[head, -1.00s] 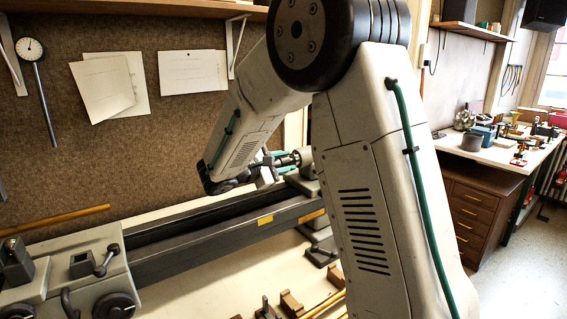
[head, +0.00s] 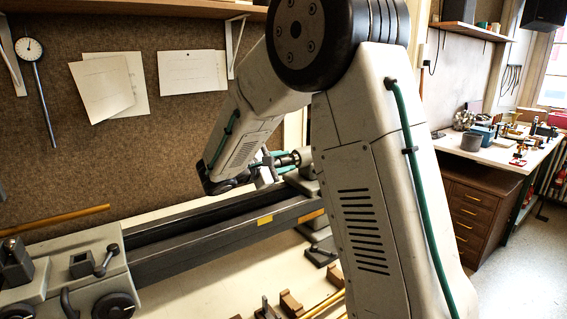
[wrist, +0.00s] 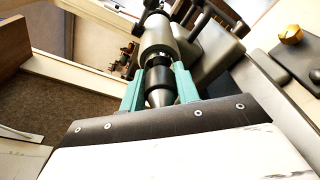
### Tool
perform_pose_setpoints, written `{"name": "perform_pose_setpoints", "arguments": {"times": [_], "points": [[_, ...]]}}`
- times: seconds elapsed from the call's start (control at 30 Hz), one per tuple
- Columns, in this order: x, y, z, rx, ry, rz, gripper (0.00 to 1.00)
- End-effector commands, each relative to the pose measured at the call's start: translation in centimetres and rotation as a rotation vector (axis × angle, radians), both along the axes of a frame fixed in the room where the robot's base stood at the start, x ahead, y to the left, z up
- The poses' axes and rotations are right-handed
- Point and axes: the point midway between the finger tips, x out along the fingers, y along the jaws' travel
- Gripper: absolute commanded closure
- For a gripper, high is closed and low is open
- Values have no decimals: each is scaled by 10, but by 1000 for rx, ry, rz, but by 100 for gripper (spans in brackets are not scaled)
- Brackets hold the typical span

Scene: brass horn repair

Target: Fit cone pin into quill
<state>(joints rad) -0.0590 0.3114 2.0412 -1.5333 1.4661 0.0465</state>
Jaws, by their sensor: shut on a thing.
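My gripper (wrist: 159,85) has two green fingers. In the wrist view they are shut on the cone pin (wrist: 158,97), a dark collared piece with a grey taper toward my palm. The pin's far end meets the quill (wrist: 157,40), a grey steel cylinder on the lathe's tailstock, and looks in line with it. How deep the pin sits in the quill cannot be told. In the head view my gripper (head: 266,171) is small and partly hidden by my arm; the quill (head: 290,159) shows just right of it.
The lathe bed (head: 220,232) runs below my gripper, with the headstock (head: 75,280) at the lower left. Wooden blocks (head: 290,303) and brass tubes lie on the bench in front. A brass knob (wrist: 290,35) is at the right in the wrist view.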

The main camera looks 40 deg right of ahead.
Motion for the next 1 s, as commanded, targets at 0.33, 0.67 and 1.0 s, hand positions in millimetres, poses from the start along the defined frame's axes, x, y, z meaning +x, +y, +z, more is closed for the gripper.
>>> {"name": "perform_pose_setpoints", "arguments": {"times": [0.33, 0.67, 1.0], "points": [[0, -8, 0, -1, 0, -1, 94], [0, -18, 0, 1, 0, -1, 94], [0, -19, 0, 0, 0, 0, 94]]}}
